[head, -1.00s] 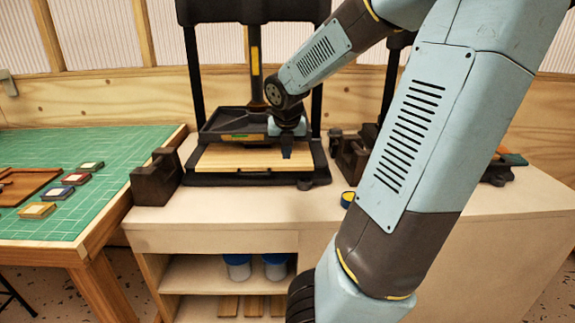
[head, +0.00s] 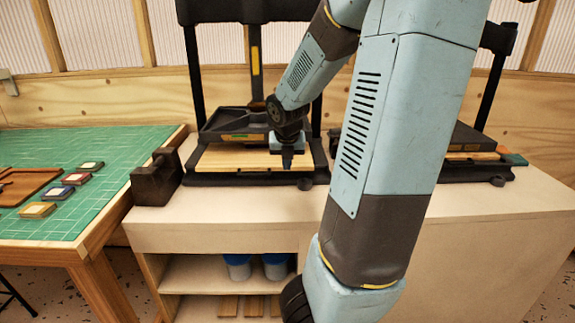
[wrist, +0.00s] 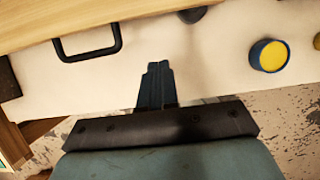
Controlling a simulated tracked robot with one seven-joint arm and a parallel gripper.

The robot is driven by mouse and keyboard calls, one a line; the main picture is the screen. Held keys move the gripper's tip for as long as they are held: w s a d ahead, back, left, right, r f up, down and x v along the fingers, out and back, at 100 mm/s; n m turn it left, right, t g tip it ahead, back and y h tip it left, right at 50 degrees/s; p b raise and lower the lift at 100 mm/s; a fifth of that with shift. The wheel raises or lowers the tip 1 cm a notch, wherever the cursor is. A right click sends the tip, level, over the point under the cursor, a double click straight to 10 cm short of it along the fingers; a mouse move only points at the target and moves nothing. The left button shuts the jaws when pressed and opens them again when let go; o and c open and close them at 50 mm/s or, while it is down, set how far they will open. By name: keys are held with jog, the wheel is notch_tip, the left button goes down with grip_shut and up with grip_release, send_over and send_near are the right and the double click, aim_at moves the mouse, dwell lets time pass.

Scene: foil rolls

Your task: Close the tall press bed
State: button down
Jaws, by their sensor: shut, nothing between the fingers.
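The tall press (head: 192,90) stands on the bench with dark posts and a raised dark tray-like plate. Its pale wooden bed (head: 222,158) lies low in the dark base frame and reaches out in front of the plate. In the wrist view the bed (wrist: 40,22) shows at top left with a black loop handle (wrist: 88,44) on its front. My gripper (head: 287,164) is shut and empty, pointing down over the bed's front right part in the head view. In the wrist view its fingers (wrist: 157,68) are right of the handle, apart from it in the picture.
A second press (head: 480,150) stands at right, partly behind my arm. A dark block (head: 155,180) sits left of the tall press. A yellow-topped blue tin (wrist: 269,55) is on the bench (head: 225,220). The green cutting mat (head: 110,165) at left holds several small pads.

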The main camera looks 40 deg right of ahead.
jog(key=w+d+f, duration=0.3)
jog(key=w, duration=0.1)
jog(key=shift+w+f, duration=0.25)
jog(key=shift+f, duration=0.1)
dwell(0.9)
jog(key=shift+w, duration=0.1)
jog(key=w+d, duration=0.2)
jog(key=w, duration=0.1)
jog(key=w+d, duration=0.1)
jog(key=w, duration=0.1)
jog(key=shift+d, duration=0.35)
dwell(0.4)
